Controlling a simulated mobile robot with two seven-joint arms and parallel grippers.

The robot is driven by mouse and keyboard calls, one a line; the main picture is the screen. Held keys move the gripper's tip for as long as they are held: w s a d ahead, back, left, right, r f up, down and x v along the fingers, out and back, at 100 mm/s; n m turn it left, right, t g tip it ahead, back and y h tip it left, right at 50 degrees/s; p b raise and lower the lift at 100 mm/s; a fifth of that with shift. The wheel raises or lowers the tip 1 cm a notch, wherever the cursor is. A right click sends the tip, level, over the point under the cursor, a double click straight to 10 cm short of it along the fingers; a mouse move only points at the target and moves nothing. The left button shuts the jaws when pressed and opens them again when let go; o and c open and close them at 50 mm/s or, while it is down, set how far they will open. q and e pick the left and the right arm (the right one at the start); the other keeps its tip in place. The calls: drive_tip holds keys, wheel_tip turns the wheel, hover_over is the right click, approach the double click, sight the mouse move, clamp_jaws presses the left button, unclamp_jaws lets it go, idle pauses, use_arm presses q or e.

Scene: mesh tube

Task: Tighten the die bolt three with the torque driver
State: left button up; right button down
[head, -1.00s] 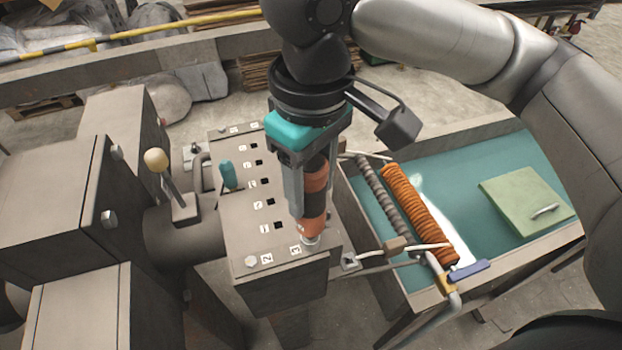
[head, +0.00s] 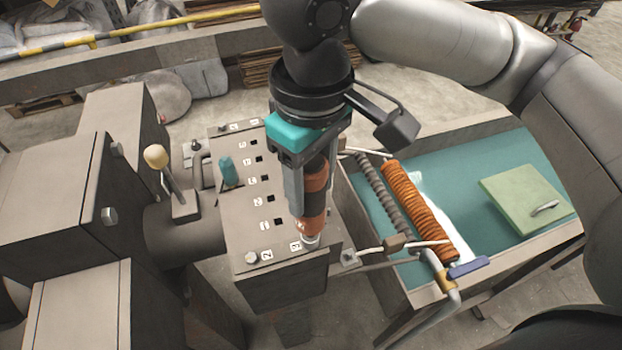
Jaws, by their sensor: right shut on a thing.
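My right gripper (head: 308,170) comes down from the top middle and is shut on the torque driver (head: 315,187), an orange and black tool held upright. The driver's lower tip (head: 311,241) is at the near right corner of the grey die head (head: 255,215), beside the label 3 (head: 295,246). The bolt there is hidden under the tip, and I cannot tell how well the two are seated. Another bolt (head: 251,257) sits by the label 2 at the near left corner. My left gripper is not in view.
A lever with a cream knob (head: 156,157) and a teal-handled part (head: 228,170) stand left of the driver. Grey machine blocks (head: 50,195) fill the left.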

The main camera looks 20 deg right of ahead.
sight(311, 163)
idle(0.4)
drive_tip(key=shift+r, duration=3)
drive_tip(key=shift+f, duration=0.1)
